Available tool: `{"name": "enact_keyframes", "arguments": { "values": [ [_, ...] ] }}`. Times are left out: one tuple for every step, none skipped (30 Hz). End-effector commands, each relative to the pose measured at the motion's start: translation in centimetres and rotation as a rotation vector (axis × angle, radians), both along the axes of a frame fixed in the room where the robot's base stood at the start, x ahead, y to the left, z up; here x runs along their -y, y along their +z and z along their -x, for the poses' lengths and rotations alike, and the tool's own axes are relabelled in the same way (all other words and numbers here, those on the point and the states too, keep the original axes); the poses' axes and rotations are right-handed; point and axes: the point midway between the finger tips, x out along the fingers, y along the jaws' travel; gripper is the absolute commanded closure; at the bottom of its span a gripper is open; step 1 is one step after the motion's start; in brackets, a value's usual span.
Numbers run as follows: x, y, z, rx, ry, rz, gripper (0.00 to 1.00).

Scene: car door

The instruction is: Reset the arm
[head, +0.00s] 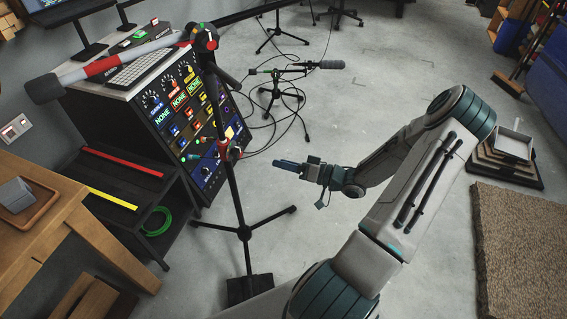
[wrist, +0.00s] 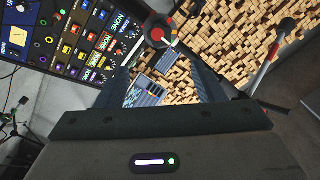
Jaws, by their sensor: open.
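My arm reaches from the bottom of the head view up to a bent elbow at the right, then back left. My gripper (head: 284,164) is at the end, held in the air above the grey floor and pointing left toward the control console. It looks small and its fingers are hard to separate there. In the wrist view my gripper (wrist: 165,75) has its two dark fingers apart, with nothing visible held between them. A boom stand (head: 228,120) with a red and grey arm stands left of the gripper, apart from it.
The console (head: 190,120) with knobs and lit labels stands at left. A wooden table (head: 60,215) is at lower left. A microphone on a small stand (head: 275,80) and cables lie behind the gripper. A brown rug (head: 520,240) is at right.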

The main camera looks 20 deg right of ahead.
Motion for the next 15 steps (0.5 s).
{"name": "enact_keyframes", "arguments": {
  "values": [
    [0.0, 0.0, 0.0, 0.0, 0.0, 0.0, 0.38],
    [0.0, 0.0, 0.0, 0.0, 0.0, 0.0, 0.38],
    [0.0, 0.0, 0.0, 0.0, 0.0, 0.0, 0.38],
    [0.0, 0.0, 0.0, 0.0, 0.0, 0.0, 0.38],
    [0.0, 0.0, 0.0, 0.0, 0.0, 0.0, 0.38],
    [0.0, 0.0, 0.0, 0.0, 0.0, 0.0, 0.38],
    [0.0, 0.0, 0.0, 0.0, -0.001, 0.001, 0.38],
    [0.0, 0.0, -0.1, -0.001, -0.001, 0.004, 0.38],
    [-0.1, 0.1, -0.2, -0.005, -0.001, 0.013, 0.38],
    [-0.1, 0.1, -0.3, -0.011, -0.002, 0.025, 0.38],
    [-0.1, 0.2, -0.5, -0.018, -0.006, 0.043, 0.38],
    [-0.1, 0.3, -0.8, -0.03, -0.011, 0.075, 0.38],
    [-0.1, 0.3, -1.1, -0.045, -0.015, 0.103, 0.38],
    [-0.1, 0.5, -1.4, -0.058, -0.021, 0.139, 0.38],
    [-0.1, 0.6, -1.9, -0.08, -0.03, 0.193, 0.38]
  ]
}}
